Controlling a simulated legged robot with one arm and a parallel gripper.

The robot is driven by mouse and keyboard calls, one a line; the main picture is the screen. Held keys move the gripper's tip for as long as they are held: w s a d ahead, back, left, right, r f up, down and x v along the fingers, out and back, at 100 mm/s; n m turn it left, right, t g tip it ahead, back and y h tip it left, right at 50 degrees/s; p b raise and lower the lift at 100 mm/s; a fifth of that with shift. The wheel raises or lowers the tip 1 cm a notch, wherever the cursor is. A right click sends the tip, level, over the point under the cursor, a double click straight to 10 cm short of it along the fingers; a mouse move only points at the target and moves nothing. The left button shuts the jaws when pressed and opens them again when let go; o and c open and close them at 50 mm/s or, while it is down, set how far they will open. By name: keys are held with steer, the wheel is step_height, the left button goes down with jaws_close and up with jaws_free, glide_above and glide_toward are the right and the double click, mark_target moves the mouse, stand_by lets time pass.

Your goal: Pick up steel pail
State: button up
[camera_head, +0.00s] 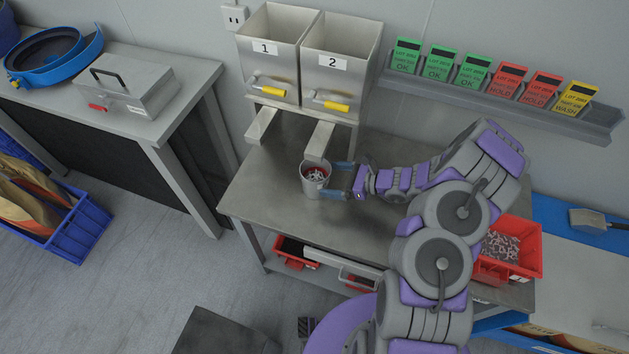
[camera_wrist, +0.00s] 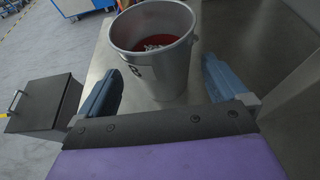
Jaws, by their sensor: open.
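The steel pail (camera_head: 313,182) stands upright on the grey metal bench under the chute of hopper 2. It is a grey cylinder with a red inside and small pale parts in the bottom. In the wrist view the pail (camera_wrist: 152,62) stands just ahead, with a dark mark on its side. My gripper (camera_head: 343,180) is at the pail's right side in the head view. In the wrist view its two blue fingers (camera_wrist: 160,85) are spread apart, one towards each side of the pail's near wall. Whether they touch it I cannot tell.
Two hoppers, 1 (camera_head: 273,48) and 2 (camera_head: 338,58), with yellow-handled levers stand behind the pail; their chutes hang close by. A red bin (camera_head: 527,250) of parts is at the right. The bench (camera_head: 265,205) is bare left of the pail.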

mark_target(320, 178)
steer(key=b+x, duration=0.1)
steer(key=x, duration=0.3)
steer(key=shift+w+a, duration=0.15)
steer(key=shift+a, duration=0.4)
steer(key=shift+d, duration=0.25)
steer(key=c, duration=1.1)
steer(key=shift+a, duration=0.1)
